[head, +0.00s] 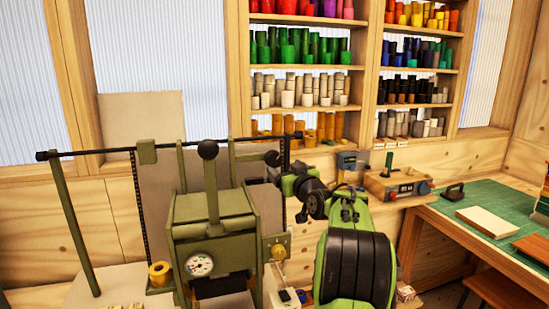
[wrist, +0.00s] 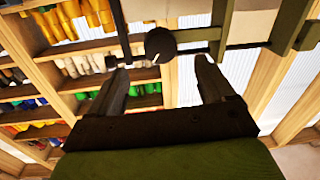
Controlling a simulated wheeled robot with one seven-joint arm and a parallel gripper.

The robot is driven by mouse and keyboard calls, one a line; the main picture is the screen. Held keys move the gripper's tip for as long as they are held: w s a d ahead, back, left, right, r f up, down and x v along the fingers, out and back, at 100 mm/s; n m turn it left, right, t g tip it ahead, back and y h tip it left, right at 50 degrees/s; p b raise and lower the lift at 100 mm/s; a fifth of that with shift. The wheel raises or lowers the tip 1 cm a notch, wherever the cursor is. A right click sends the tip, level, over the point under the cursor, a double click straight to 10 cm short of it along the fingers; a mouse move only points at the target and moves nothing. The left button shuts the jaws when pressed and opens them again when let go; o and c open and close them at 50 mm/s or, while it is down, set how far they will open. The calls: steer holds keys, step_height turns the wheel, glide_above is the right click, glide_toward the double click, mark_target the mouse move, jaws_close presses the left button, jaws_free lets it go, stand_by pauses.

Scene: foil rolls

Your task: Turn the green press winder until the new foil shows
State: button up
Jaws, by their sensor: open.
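The green press (head: 213,222) stands left of my arm in the head view, with a dial gauge on its front and an upright lever ending in a black ball. A dark foil rod (head: 95,151) runs across its top. The winder's black ball knob (head: 272,158) is near the rod's right end, and a black ball also shows in the wrist view (wrist: 160,45). My gripper (wrist: 162,66) is open and empty, its fingers on either side of this ball in the picture. Contact cannot be told. Whether new foil shows cannot be told.
A yellow roll (head: 160,273) sits at the press's left and a yellow knob (head: 277,251) at its right. Shelves of coloured rolls (head: 300,62) stand behind.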

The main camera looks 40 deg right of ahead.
mark_target(276, 161)
steer(key=p+x, duration=0.2)
steer(key=x, duration=0.6)
steer(key=c, duration=1.1)
steer(key=shift+o, duration=0.2)
steer(key=m, duration=0.2)
steer(key=shift+s+f+m+b, duration=0.1)
steer(key=shift+m+b, duration=0.3)
steer(key=shift+m, duration=1.2)
steer(key=o, duration=1.1)
steer(key=shift+c, duration=0.2)
